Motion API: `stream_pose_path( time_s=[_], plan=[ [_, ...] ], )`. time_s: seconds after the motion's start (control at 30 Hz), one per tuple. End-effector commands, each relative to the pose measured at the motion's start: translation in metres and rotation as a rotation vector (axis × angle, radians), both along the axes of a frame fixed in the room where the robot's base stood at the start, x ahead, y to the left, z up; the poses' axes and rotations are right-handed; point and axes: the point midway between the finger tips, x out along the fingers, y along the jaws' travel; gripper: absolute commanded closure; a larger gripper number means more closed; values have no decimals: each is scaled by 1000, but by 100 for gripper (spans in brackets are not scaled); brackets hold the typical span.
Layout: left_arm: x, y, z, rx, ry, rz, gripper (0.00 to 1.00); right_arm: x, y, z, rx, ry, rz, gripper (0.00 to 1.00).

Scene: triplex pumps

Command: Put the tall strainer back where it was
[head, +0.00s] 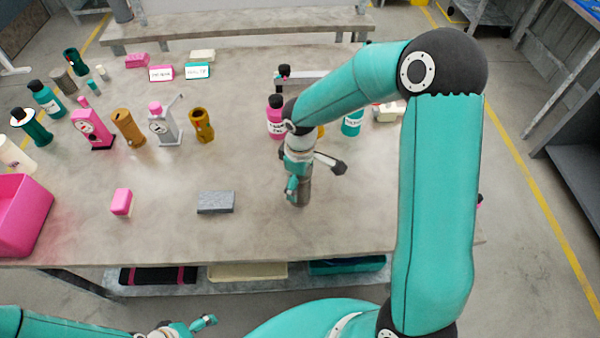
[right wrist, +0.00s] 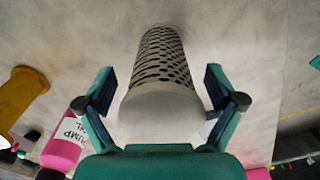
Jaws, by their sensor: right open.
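The tall strainer (right wrist: 165,65) is a grey cylinder with a perforated wall and a plain pale end facing the right wrist camera. In the head view the strainer (head: 301,194) stands on the table below my right gripper, partly hidden by it. My right gripper (head: 297,178) is open, pointing down. In the right wrist view its fingers (right wrist: 157,85) are on either side of the strainer, with gaps visible on both sides. My left gripper (head: 190,327) is low at the bottom edge, in front of the table; its jaw state is unclear.
A pink bottle (head: 276,118) and a teal bottle (head: 352,122) stand behind my right gripper. A grey block (head: 215,202) and a pink block (head: 122,202) lie left of it. A pink bin (head: 22,215) is at far left. Several bottles stand behind; the table's middle is clear.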

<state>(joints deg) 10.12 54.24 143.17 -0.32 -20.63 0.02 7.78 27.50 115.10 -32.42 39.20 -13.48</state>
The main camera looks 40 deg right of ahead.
Motion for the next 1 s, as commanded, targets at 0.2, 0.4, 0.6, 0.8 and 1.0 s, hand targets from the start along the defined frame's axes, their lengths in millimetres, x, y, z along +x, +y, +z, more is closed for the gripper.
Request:
stream_pose_path(
  time_s=[0.2,0.4,0.6,0.8,1.0],
  plan=[
    [0,0,-1,0,0,0,8,1,0,23,-2,-5,1,7],
    [0,0,-3,0,0,0,8,2,0,63,-1,-9,0,7],
    [0,0,-5,0,0,0,8,1,1,99,0,-6,0,7],
    [0,0,-5,0,0,0,8,1,1,117,-1,-3,2,7],
    [0,0,-5,0,0,0,8,1,1,120,-1,-1,2,7]
  ],
)
